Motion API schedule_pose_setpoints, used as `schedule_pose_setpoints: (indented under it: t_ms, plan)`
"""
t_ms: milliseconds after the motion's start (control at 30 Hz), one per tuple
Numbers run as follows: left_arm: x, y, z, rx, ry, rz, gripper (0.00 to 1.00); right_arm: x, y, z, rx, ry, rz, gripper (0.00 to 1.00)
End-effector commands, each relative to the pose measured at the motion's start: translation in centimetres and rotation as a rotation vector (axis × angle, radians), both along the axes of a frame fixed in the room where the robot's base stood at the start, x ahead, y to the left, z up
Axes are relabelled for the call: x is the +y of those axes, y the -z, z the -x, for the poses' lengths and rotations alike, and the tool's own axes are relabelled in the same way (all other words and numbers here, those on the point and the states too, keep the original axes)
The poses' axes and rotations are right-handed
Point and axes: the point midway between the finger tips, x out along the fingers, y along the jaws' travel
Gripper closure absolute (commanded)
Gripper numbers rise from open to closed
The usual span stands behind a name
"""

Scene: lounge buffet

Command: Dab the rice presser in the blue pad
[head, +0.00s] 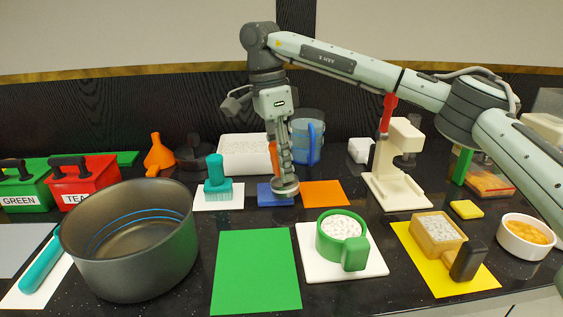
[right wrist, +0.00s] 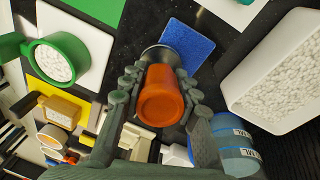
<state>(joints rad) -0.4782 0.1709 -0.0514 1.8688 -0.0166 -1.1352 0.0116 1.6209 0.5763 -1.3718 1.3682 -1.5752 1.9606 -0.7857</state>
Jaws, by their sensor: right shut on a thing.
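The rice presser has an orange handle (right wrist: 162,95) and a round grey metal foot (head: 287,190). My right gripper (head: 281,165) is shut on the handle and holds the presser upright, foot down. The blue pad (head: 266,197) lies flat on the dark counter; in the head view the foot overlaps its right part. In the right wrist view the foot shows beyond the handle, by the near edge of the blue pad (right wrist: 190,45). I cannot tell whether the foot touches the pad. My left gripper is not in view.
A white rice tub (head: 240,153) and a blue-handled jug (head: 312,145) stand behind. A green mat (head: 255,272) lies empty in front.

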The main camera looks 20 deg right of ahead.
Motion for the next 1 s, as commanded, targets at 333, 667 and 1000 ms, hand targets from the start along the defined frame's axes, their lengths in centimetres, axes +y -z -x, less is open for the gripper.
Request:
schedule_pose_setpoints:
  t_ms: [333, 667, 1000]
  plan:
    - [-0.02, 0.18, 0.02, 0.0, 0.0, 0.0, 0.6, 0.0, 0.4, -0.01, -0.001, 0.0, 0.0, 0.98]
    - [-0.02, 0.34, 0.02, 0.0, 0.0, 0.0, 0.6, 0.0, 0.79, -0.01, -0.001, 0.0, 0.0, 0.98]
    - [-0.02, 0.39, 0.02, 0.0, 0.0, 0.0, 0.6, 0.0, 0.96, -0.01, -0.001, 0.0, 0.0, 0.98]
